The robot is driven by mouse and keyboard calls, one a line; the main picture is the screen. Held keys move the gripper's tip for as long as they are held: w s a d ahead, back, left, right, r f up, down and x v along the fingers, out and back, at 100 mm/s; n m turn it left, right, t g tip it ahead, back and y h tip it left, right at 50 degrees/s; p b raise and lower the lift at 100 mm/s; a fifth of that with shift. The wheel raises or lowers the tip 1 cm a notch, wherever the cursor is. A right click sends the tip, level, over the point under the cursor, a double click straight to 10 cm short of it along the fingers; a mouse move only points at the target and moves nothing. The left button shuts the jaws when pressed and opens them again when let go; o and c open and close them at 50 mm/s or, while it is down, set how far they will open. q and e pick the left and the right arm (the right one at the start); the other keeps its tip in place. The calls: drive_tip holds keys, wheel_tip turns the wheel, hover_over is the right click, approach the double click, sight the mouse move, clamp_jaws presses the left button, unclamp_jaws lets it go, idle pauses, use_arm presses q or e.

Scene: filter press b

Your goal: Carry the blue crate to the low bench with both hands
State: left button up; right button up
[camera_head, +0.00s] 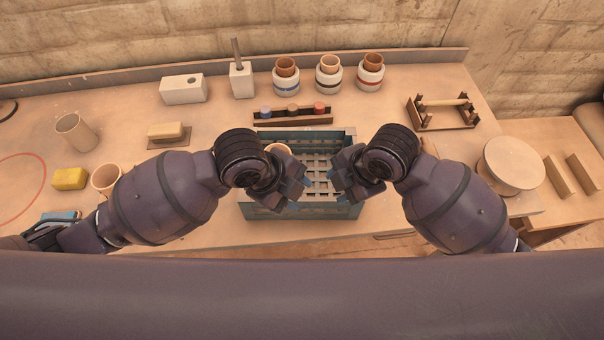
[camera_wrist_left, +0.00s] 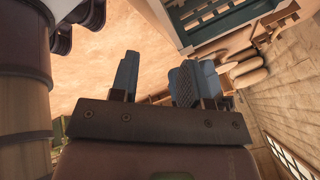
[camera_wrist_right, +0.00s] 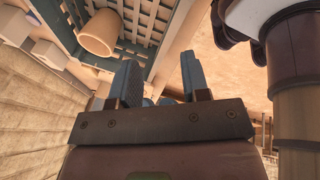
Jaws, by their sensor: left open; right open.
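The blue crate (camera_head: 310,212), with a slatted floor, stands on the table in front of me. A terracotta cup (camera_wrist_right: 98,33) is inside it near one wall. My left gripper (camera_head: 297,187) is open and empty over the crate's middle in the head view. My right gripper (camera_head: 334,184) is open and empty just right of it, the two close together. Both wrist views show the crate beyond the open fingers, at upper right in the left wrist view (camera_wrist_left: 232,20). Neither gripper visibly holds a wall. A lower wooden surface (camera_head: 555,212) at the right may be the low bench.
A rack with coloured pieces (camera_head: 293,116) stands behind the crate. Several banded jars (camera_head: 329,75) line the back. A yellow sponge (camera_head: 70,179) and cups lie left. A wooden frame (camera_head: 442,112) and a round disc (camera_head: 510,165) are at right.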

use_arm(q)
drive_tip(key=m, duration=0.1)
drive_tip(key=w+m, duration=0.1)
drive_tip(key=f+m+y, duration=0.1)
drive_tip(key=shift+w+a+m+g, duration=0.35)
drive_tip(key=shift+a+m+g, duration=0.05)
drive_tip(key=w+a+m+y, duration=0.1)
drive_tip(key=w+a+m, duration=0.1)
drive_tip(key=w+a, duration=0.1)
drive_tip(key=w+a+r+m+y, duration=0.1)
drive_tip(key=w+a+m+y, duration=0.1)
drive_tip(key=w+a, duration=0.2)
drive_tip(key=w+a+m+y, duration=0.1)
drive_tip(key=w+a+m, duration=0.1)
drive_tip(key=w+a, duration=0.1)
drive_tip(key=shift+w+a+r+m+g, duration=0.2)
drive_tip(key=shift+a+m+g, duration=0.15)
drive_tip(key=shift+a, duration=0.35)
use_arm(e)
drive_tip(key=w+d+n+h, duration=0.1)
drive_tip(key=w+n, duration=0.2)
drive_tip(key=n, duration=0.1)
drive_tip(key=w+d+r+n+g+h, duration=0.1)
drive_tip(key=w+d+n, duration=0.1)
drive_tip(key=w+n, duration=0.1)
drive_tip(key=w+d+r+n+g+h, duration=0.1)
drive_tip(key=w+d+n+h, duration=0.1)
drive_tip(key=w+n, duration=0.2)
drive_tip(key=shift+d+n, duration=0.25)
drive_tip(key=shift+n, duration=0.55)
